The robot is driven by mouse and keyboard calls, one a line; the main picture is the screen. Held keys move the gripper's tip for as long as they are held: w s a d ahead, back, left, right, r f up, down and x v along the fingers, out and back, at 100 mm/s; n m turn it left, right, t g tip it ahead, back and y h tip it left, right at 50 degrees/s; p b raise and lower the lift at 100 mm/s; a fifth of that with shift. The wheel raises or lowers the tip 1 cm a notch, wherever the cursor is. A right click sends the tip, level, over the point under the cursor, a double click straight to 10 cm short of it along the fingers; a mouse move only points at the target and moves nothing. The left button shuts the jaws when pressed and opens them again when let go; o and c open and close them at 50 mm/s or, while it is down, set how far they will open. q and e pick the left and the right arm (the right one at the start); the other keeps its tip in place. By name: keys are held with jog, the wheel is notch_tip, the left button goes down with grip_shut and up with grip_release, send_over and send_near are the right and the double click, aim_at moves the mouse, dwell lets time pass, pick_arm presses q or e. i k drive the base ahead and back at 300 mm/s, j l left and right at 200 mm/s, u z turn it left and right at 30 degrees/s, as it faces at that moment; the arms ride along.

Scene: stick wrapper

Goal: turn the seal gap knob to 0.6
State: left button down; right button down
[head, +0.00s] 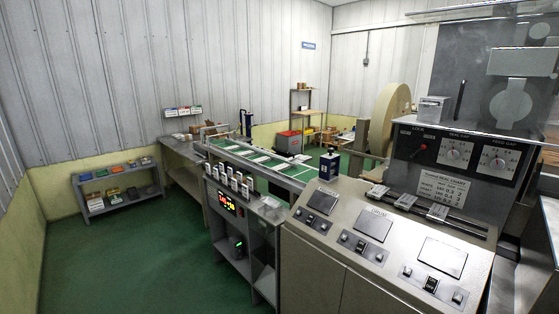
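The seal gap knob (453,154) is a small round knob on a white square dial, on the upright dark panel (410,170) of the machine at the right. Its pointer and scale are too small to read. A similar feed gap dial (498,162) sits to its right, and a red knob (423,147) to its left. A white seal chart (443,187) is fixed below the dials, with small printed rows. Neither of my grippers shows in the head view.
A sloped grey console (355,240) with screens and switches stands in front of the panel. Small metal blocks (405,202) sit on a rail below the chart. Green floor (150,260) is open at the left.

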aim_at(453, 155)
jog(key=z, duration=1.3)
